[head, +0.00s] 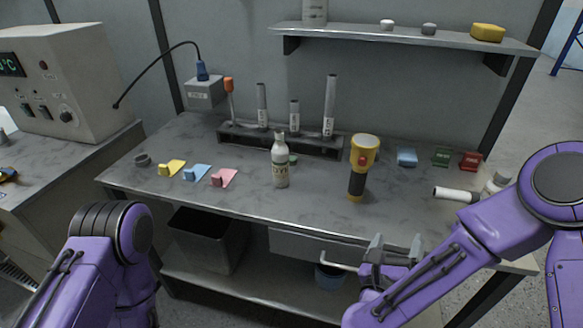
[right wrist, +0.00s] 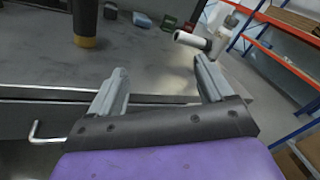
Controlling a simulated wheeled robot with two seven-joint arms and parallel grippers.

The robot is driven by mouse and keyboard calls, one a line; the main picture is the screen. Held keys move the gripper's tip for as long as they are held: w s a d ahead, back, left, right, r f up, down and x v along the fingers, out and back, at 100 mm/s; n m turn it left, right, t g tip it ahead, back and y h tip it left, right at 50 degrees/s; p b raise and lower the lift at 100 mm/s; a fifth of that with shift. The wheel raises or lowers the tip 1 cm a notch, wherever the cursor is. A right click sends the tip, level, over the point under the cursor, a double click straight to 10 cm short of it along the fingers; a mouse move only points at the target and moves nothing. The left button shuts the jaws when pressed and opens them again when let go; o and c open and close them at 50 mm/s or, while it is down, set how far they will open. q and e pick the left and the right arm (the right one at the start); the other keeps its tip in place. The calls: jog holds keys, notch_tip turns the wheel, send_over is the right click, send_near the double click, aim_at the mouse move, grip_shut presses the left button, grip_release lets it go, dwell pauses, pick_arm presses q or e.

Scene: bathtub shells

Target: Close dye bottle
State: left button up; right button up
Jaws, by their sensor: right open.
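The dye bottle (head: 280,170), white with a label reading DYE, stands upright on the workbench in the head view. Its top narrows to a pale tip; I cannot tell whether a cap is on it. A small round greenish thing (head: 293,160) sits just behind its right side, partly hidden; I cannot tell whether it is a cap. My right gripper (head: 397,243) is open and empty at the bench's front edge, right of the bottle and apart from it. It also shows in the right wrist view (right wrist: 160,66). My left arm shows, but its gripper is out of view.
A yellow and black flashlight (head: 361,168) stands right of the bottle. A dark rack (head: 250,136) with tools is behind it. Yellow, blue and pink scoops (head: 222,178) lie to the left. A white cylinder (head: 455,194) lies at the right. Bare bench lies in front of the bottle.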

jog(key=s+f+n+g+y, duration=0.2)
jog(key=s+f+n+y, duration=0.2)
jog(key=f+n, duration=0.6)
jog(key=s+f+n+g+y, duration=0.3)
jog(key=f+n, duration=0.6)
jog(key=n, duration=0.3)
jog(key=s+d+f+n+g, duration=0.3)
jog(key=s+d+f, duration=0.1)
jog(key=s, duration=0.4)
jog(key=s+d+f+n+g+h, duration=0.1)
jog(key=s+d+f+n+g, duration=0.2)
jog(key=s, duration=0.6)
notch_tip(320, 180, down, 3)
jog(key=shift+s+d+r+n+g, duration=0.2)
jog(key=shift+d+n+g, duration=0.25)
jog(key=shift+n, duration=0.25)
